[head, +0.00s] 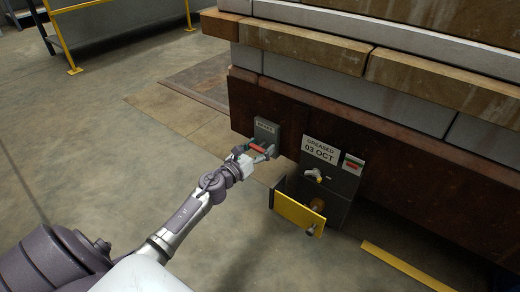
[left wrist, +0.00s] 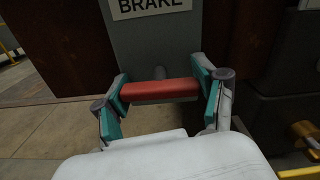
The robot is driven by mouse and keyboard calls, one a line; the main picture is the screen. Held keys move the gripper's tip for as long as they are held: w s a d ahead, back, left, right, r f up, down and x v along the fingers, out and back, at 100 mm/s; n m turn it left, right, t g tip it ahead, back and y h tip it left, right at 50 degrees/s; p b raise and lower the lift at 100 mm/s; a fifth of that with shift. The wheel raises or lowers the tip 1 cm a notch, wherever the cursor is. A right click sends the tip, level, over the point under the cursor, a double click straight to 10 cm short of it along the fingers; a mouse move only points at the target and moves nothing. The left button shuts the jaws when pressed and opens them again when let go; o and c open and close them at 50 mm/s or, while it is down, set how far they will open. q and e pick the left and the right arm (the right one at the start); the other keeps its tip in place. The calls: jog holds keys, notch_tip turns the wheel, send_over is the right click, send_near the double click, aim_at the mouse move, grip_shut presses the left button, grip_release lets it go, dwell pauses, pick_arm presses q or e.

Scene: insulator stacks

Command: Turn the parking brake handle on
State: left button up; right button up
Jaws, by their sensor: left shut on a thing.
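The parking brake handle is a red bar (left wrist: 160,90), lying across the picture in front of a grey plate (left wrist: 155,35) with a white label reading BRAKE (left wrist: 150,8). In the head view the red handle (head: 257,148) shows small at the lower part of the grey brake box (head: 266,130). My left gripper (head: 255,154) is at the handle; in the left wrist view its two teal-padded fingers (left wrist: 162,94) are at the two ends of the red bar, shut on it. My right gripper is not in view.
Right of the brake box is a dark box with a sign reading GREASED 03 OCT (head: 321,150), a small red-marked unit (head: 352,164) and an open yellow flap (head: 299,214). Stacked slabs (head: 400,70) overhang above. Open floor (head: 80,150) lies left.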

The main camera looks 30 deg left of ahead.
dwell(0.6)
pick_arm(q)
jog(key=o, duration=1.1)
jog(key=s, duration=1.2)
jog(key=shift+a, duration=0.45)
